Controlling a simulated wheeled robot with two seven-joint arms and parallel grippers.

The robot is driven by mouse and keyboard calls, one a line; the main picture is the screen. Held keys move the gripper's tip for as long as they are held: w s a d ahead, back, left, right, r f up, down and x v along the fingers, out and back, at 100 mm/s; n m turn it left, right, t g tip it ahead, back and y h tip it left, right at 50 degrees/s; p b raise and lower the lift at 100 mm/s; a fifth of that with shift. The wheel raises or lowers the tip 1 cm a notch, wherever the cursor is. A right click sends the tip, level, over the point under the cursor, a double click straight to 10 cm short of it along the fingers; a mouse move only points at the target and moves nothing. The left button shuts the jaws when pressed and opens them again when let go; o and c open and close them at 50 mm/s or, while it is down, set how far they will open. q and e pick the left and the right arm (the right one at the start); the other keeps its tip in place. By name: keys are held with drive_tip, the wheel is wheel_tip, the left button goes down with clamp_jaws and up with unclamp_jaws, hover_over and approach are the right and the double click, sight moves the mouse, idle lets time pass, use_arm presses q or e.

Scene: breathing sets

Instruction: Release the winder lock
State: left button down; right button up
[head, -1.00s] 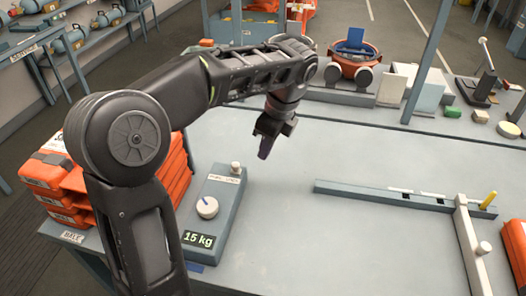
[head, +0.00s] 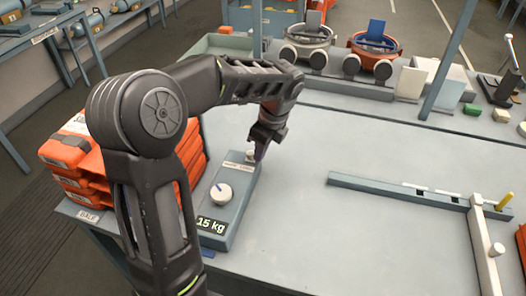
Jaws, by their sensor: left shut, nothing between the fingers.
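My left gripper (head: 260,153) is shut and empty, pointing down at the far end of the box, right beside the pale knob. I cannot tell whether the fingertips touch it. My right gripper is not in view.
Orange cases (head: 75,150) are stacked left of the box, partly behind my arm. A grey rail (head: 400,189) with a white crossbar (head: 484,240) lies at right. Two round units, one white (head: 306,50) and one orange (head: 378,55), stand at the back. The middle of the table is clear.

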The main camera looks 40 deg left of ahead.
sight(241, 160)
use_arm(q)
drive_tip(key=shift+s+a+p, duration=0.2)
drive_tip(key=shift+s+a, duration=0.1)
drive_tip(key=shift+a, duration=0.55)
drive_tip(key=shift+s+a+p, duration=0.25)
drive_tip(key=shift+s+a, duration=0.05)
drive_tip(key=shift+a, duration=0.6)
drive_tip(key=shift+s+a+p, duration=0.2)
drive_tip(key=shift+s+a, duration=0.1)
drive_tip(key=shift+a, duration=0.55)
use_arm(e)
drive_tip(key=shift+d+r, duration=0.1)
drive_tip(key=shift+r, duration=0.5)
use_arm(q)
drive_tip(key=shift+w+d, duration=0.1)
drive_tip(key=shift+d, duration=0.45)
drive_tip(key=d, duration=0.3)
drive_tip(key=shift+w+p, duration=0.15)
drive_tip(key=shift+p, duration=0.2)
drive_tip(key=b+v, duration=0.1)
drive_tip(key=v, duration=0.9)
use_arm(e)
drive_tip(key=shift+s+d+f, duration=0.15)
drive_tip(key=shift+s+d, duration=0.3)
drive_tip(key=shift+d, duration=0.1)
use_arm(q)
drive_tip(key=shift+d, duration=0.1)
